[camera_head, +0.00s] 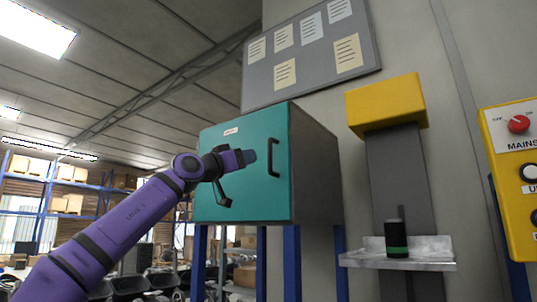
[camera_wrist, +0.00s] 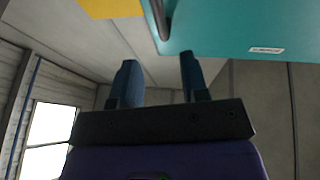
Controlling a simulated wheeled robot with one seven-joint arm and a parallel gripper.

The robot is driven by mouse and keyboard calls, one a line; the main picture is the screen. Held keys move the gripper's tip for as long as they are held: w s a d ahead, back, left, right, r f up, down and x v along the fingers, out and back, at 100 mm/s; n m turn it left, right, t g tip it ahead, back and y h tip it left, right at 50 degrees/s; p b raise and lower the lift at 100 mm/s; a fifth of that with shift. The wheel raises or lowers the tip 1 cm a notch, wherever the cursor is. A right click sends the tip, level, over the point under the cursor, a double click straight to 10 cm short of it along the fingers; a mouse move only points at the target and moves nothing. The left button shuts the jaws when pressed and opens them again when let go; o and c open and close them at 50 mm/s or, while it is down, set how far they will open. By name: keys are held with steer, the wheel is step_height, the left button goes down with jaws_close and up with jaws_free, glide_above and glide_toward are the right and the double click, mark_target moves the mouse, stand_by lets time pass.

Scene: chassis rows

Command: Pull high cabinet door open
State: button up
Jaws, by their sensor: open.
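The high cabinet's teal door (camera_head: 240,190) is closed flush on a grey box on blue legs. Its dark vertical handle (camera_head: 273,157) is near the door's right edge. My gripper (camera_head: 250,156) is in front of the door, just left of the handle, with a small gap in the picture. In the wrist view my gripper (camera_wrist: 157,68) has two fingers apart with nothing between them. The handle (camera_wrist: 162,20) and the teal door (camera_wrist: 230,25) show beyond the fingertips, at the top. How deep the gap to the handle is, I cannot tell.
A yellow-topped grey post (camera_head: 385,105) stands right of the cabinet, with a metal shelf (camera_head: 430,252) bearing a dark green-banded cylinder (camera_head: 396,240). A yellow mains panel (camera_head: 515,150) is at far right. A notice board (camera_head: 310,50) hangs above. Storage racks (camera_head: 50,190) stand far left.

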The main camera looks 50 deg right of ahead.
mark_target(270, 167)
steer(key=x, duration=1.1)
steer(key=shift+w, duration=0.1)
jaws_close()
